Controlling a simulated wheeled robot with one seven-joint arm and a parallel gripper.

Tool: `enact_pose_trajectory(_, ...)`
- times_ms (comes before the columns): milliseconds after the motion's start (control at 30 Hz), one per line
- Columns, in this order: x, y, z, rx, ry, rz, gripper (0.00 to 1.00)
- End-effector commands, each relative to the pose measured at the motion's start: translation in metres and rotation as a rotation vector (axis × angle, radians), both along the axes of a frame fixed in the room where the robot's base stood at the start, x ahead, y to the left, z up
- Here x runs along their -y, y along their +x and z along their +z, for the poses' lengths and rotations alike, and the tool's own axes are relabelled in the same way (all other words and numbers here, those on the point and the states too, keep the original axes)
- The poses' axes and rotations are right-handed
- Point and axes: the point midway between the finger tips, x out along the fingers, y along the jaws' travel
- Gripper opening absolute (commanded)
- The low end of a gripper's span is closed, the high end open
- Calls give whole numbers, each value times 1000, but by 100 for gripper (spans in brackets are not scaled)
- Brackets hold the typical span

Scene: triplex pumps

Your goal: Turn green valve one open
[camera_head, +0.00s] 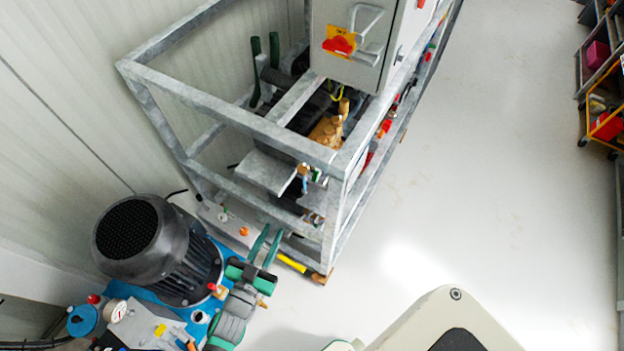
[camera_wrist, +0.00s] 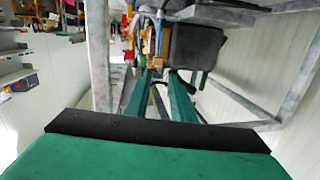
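My gripper (camera_head: 271,233) is in the lower middle of the head view, beside the near lower corner of the grey metal frame (camera_head: 240,128). In the wrist view its two green fingers (camera_wrist: 159,76) stand apart with a gap between them. A dark curved part shows in that gap, but I cannot tell whether it is touched. Two dark green upright handles (camera_head: 265,62) stand inside the frame at the back. A small green part (camera_head: 316,174) shows near the frame's front. I cannot tell which green part is valve one, or its position.
A blue pump unit with a black motor (camera_head: 150,250) stands at the lower left. A grey cabinet with a red switch (camera_head: 340,42) sits on the frame. A yellow bar (camera_head: 291,262) lies low by the frame corner. The pale floor (camera_head: 480,180) to the right is clear.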

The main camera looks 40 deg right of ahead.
Motion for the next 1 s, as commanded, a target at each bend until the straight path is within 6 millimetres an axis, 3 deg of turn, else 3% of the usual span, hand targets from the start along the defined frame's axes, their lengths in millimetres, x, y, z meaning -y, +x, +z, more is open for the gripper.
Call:
enact_pose_trajectory(33, 19, 6, 2, 2, -14, -38, 22)
enact_pose_trajectory(100, 39, 14, 3, 1, -31, -76, 22)
enact_pose_trajectory(300, 84, 26, 9, -6, -69, -152, 22)
enact_pose_trajectory(667, 118, 37, 11, -9, -85, -179, 22)
enact_pose_trajectory(1000, 173, 59, 12, -9, -85, -180, 22)
